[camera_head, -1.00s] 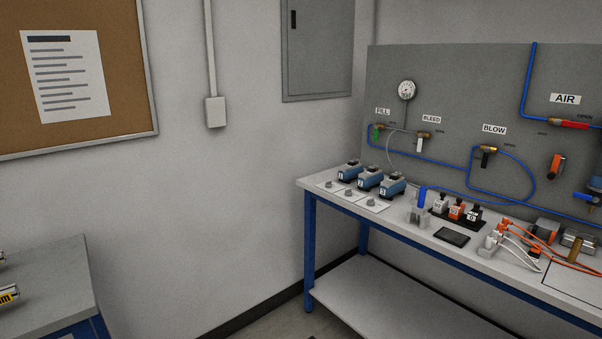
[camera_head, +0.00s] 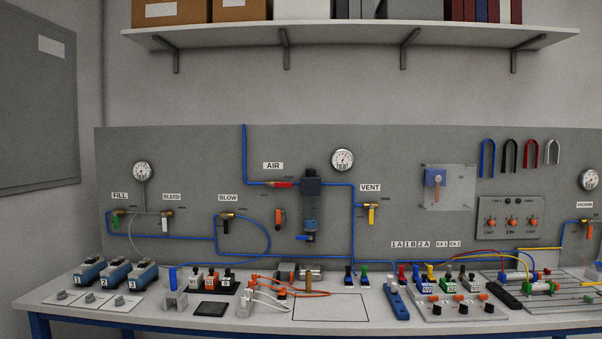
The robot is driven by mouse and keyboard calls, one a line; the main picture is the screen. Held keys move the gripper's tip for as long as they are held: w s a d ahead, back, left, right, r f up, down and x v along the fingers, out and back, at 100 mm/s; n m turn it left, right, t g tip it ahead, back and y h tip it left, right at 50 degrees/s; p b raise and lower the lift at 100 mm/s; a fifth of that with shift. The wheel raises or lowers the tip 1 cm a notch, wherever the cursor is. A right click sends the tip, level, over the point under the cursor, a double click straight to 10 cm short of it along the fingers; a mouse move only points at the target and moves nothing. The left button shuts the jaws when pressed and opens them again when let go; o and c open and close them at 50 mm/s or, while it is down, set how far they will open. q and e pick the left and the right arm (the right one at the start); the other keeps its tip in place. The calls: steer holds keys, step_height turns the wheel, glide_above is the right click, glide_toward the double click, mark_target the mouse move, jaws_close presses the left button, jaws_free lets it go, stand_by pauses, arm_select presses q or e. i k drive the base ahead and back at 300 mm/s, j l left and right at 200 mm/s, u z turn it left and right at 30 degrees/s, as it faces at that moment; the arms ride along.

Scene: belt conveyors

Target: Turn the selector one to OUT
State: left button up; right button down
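A grey panel (camera_head: 510,205) on the back board carries three orange knobs in a row. The left knob (camera_head: 490,222), middle knob (camera_head: 511,222) and right knob (camera_head: 533,222) each have small lettering below, too small to read surely. On the bench at the left stand blue units numbered 1 (camera_head: 87,271), 2 (camera_head: 115,270) and 3 (camera_head: 143,273). Small grey knobs on white plates (camera_head: 62,296) lie in front of them. I cannot tell from the lettering which part is selector one or how it is set. Neither of my grippers is in view.
The bench (camera_head: 60,312) runs along the grey back board (camera_head: 400,150), with blue air hoses and labelled valves on it. Several small fittings, a blue tester (camera_head: 397,302) and a valve rig crowd the bench's right half. A shelf (camera_head: 350,37) with boxes and binders hangs above.

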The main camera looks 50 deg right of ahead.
mark_target(436, 310)
steer(key=z, duration=1.75)
